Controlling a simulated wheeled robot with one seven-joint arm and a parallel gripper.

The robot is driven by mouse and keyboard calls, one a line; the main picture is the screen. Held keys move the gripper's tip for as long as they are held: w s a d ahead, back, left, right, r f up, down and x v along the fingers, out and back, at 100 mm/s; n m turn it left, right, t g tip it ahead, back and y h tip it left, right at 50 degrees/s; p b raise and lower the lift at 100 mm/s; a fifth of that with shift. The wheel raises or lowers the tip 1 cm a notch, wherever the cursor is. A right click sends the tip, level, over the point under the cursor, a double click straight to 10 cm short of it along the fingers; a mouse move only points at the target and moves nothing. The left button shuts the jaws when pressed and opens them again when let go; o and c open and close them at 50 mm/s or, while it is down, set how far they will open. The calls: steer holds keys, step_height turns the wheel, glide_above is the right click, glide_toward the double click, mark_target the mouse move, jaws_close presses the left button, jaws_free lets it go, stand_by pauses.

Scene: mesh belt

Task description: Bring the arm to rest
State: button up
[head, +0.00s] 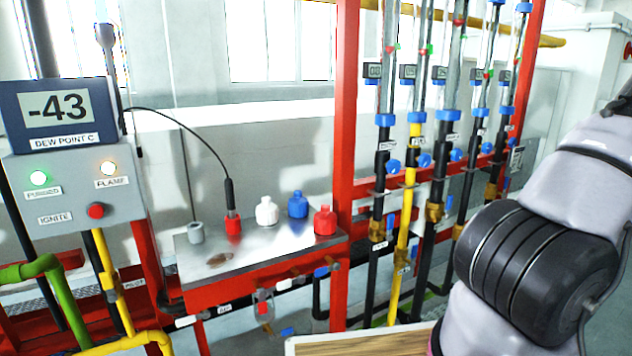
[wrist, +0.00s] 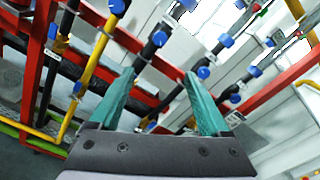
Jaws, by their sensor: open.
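My gripper (wrist: 156,85) shows in the wrist view with two green fingers spread apart and nothing between them. It points toward the pipes with blue fittings, which lie beyond the fingertips; I cannot tell the exact distance. In the head view my arm (head: 545,270), white with a black ribbed joint, fills the right side. The gripper itself is not visible in the head view.
A red frame (head: 346,120) carries several vertical pipes with blue valves. A metal shelf (head: 260,255) holds red, white and blue capped pieces. A wood-topped surface (head: 360,343) is at the bottom.

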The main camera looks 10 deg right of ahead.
steer(key=w+a+r+n+g+y, duration=0.15)
steer(key=a+n+g, duration=0.25)
steer(key=a, duration=0.4)
steer(key=a+r+n+g, duration=0.3)
steer(key=a, duration=0.5)
steer(key=w+a+r+n+g+y, duration=0.1)
steer(key=a+r+n+g, duration=0.25)
steer(key=a, duration=0.55)
steer(key=s+a+r+n+h, duration=0.3)
steer(key=s+a+r+n, duration=0.1)
steer(key=a, duration=0.3)
steer(key=s+a+r+n+t+h, duration=0.1)
steer(key=s+a+r+n+h, duration=0.3)
steer(key=s+a+r+n, duration=0.1)
steer(key=shift+s+a+n, duration=0.75)
steer(key=shift+s+a, duration=0.2)
steer(key=shift+s, duration=0.15)
stand_by(2.7)
